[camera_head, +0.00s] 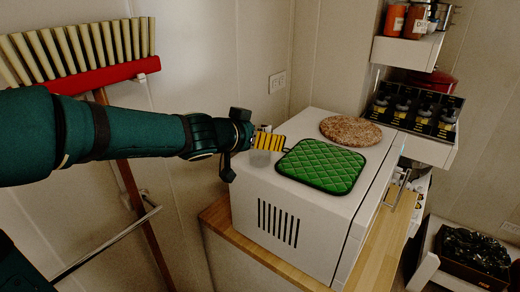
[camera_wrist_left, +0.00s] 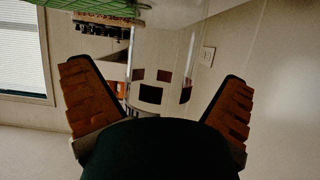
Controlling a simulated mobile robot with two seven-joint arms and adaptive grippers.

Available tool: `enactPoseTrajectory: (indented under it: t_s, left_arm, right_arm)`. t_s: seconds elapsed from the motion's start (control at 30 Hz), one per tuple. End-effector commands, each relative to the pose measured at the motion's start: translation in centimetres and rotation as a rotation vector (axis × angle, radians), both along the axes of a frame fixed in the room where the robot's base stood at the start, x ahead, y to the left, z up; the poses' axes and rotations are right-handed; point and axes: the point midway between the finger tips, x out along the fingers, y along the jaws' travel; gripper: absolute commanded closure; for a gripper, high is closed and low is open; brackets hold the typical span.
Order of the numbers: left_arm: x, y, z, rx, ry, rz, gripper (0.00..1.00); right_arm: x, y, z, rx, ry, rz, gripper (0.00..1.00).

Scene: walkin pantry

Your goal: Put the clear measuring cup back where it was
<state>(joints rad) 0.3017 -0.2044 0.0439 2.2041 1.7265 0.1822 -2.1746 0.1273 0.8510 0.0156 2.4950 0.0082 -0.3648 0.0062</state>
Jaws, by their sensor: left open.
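The clear measuring cup (camera_head: 260,158) shows faintly at the left edge of the white appliance's top, just below my left fingers. In the left wrist view the see-through cup (camera_wrist_left: 160,97) appears between the two spread fingers, with a gap on either side. My left gripper (camera_head: 270,141) is open, its yellow finger pads at the cup; it also shows in the left wrist view (camera_wrist_left: 157,105). Part of the cup is hidden by the gripper, and I cannot tell exactly how its base rests. My right gripper is not in view.
The white appliance (camera_head: 285,222) stands on a wooden counter (camera_head: 222,218). A green quilted mat (camera_head: 322,165) and a round brown trivet (camera_head: 350,130) lie on top. Shelves with jars (camera_head: 413,110) are at the right. A red broom (camera_head: 105,75) leans at the left.

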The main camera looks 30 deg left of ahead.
Motion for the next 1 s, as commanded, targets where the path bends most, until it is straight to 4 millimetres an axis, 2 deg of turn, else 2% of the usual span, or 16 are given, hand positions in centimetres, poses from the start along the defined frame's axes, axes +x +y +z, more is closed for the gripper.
enactPoseTrajectory:
  t_s: [0.3, 0.5, 1.0]
  left_arm:
    - [0.51, -0.07, -0.17, 0.0, 0.0, 0.0, 0.01]
    - [0.49, -0.06, -0.17, 0.0, 0.0, 0.0, 0.69]
    - [0.48, -0.06, 0.39, 0.002, -0.001, -0.001, 0.69]
  right_arm:
    - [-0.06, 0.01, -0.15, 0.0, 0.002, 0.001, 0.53]
    - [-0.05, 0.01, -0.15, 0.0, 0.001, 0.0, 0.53]
    - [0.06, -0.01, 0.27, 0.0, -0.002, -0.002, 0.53]
